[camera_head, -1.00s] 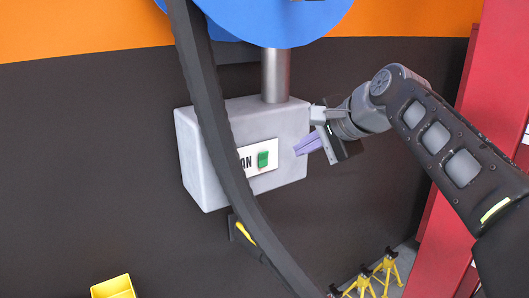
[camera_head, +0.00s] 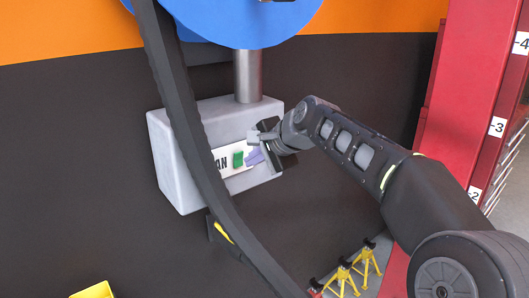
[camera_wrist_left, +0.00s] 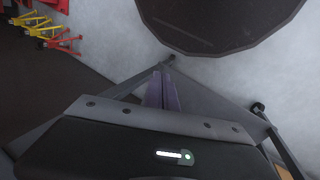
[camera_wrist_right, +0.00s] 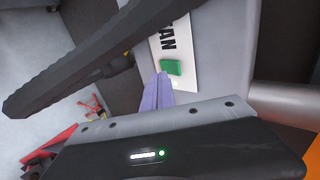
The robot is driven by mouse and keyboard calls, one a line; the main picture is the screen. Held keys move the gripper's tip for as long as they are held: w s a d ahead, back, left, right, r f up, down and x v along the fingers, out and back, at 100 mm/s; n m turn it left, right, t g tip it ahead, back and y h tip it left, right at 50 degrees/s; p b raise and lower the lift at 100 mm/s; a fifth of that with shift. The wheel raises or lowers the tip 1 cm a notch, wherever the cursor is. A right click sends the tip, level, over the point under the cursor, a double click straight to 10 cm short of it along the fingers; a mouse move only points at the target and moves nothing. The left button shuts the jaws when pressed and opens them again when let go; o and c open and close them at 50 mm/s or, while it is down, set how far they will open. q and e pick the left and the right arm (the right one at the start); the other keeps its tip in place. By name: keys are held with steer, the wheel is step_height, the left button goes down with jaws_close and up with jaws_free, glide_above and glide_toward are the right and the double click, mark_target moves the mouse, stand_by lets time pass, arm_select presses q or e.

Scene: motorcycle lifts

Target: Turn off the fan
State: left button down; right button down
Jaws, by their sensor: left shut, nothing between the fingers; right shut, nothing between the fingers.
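The fan's grey switch box (camera_head: 180,185) is on the dark wall below the blue fan part (camera_head: 240,20) and its metal post (camera_head: 248,75). A white label partly reading "AN" carries a green switch (camera_head: 238,159). My right gripper (camera_head: 252,157) is shut and empty, its purple fingertips just right of the switch. In the right wrist view the fingertips (camera_wrist_right: 160,80) are close below the green switch (camera_wrist_right: 171,67); I cannot tell whether they touch. My left gripper (camera_wrist_left: 165,82) is shut and empty in the left wrist view, away from the box.
A dark curved bar (camera_head: 185,110) crosses in front of the box's left part and hides some of the label. Red cabinets (camera_head: 465,110) stand at the right. A dark round object (camera_wrist_left: 220,20) is near my left gripper.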

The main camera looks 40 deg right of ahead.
mark_target(239, 153)
steer(key=shift+w+r+p, duration=0.2)
steer(key=shift+w, duration=0.55)
steer(key=shift+w+r+p, duration=0.15)
steer(key=shift+w, duration=0.55)
steer(key=shift+w+r+p, duration=0.3)
steer(key=shift+p, duration=0.3)
steer(key=shift+f, duration=0.25)
steer(key=shift+r, duration=0.15)
steer(key=shift+r+p, duration=0.6)
steer(key=shift+r, duration=0.15)
